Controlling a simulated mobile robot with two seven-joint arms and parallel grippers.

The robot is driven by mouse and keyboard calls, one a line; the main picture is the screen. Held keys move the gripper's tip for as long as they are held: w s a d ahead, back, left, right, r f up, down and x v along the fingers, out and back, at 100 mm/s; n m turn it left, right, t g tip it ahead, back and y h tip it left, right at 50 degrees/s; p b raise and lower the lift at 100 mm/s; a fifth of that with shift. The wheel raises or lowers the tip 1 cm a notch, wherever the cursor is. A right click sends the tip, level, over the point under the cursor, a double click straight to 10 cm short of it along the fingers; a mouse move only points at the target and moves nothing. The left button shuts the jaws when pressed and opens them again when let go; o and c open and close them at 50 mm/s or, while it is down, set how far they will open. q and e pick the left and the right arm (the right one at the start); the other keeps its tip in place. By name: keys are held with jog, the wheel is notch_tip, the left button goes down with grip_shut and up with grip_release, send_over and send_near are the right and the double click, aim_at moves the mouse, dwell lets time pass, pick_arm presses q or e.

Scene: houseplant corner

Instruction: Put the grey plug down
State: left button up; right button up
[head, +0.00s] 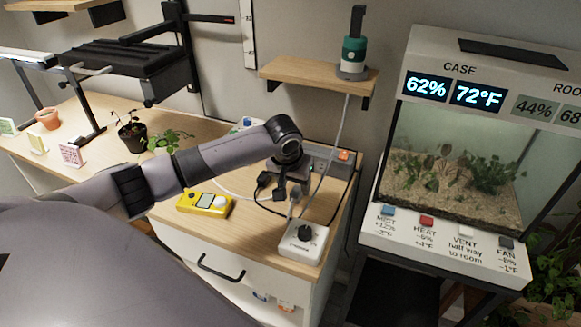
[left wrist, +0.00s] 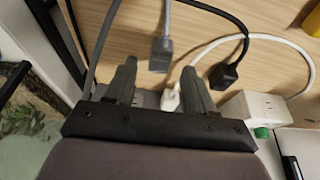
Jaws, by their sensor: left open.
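The grey plug (left wrist: 160,55) on its grey cord shows in the left wrist view, just beyond the tips of my left gripper (left wrist: 158,68) and between their lines. It appears to lie on the wooden top, and neither finger closes on it. In the head view the grey plug (head: 295,196) is just below my left gripper (head: 291,188), which is open and pointing down. A black plug (left wrist: 228,73) lies to the right in the wrist view, and a white plug (left wrist: 172,98) is close between the fingers. My right gripper is not in view.
A yellow meter (head: 205,204) lies to the left. A grey power strip (head: 342,167) runs along the right edge. Small plants stand farther left, and a glass case (head: 450,165) stands right.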

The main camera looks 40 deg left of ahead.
pick_arm(q)
jog(key=v, duration=0.9)
jog(key=shift+r, duration=0.3)
jog(key=shift+s, duration=0.1)
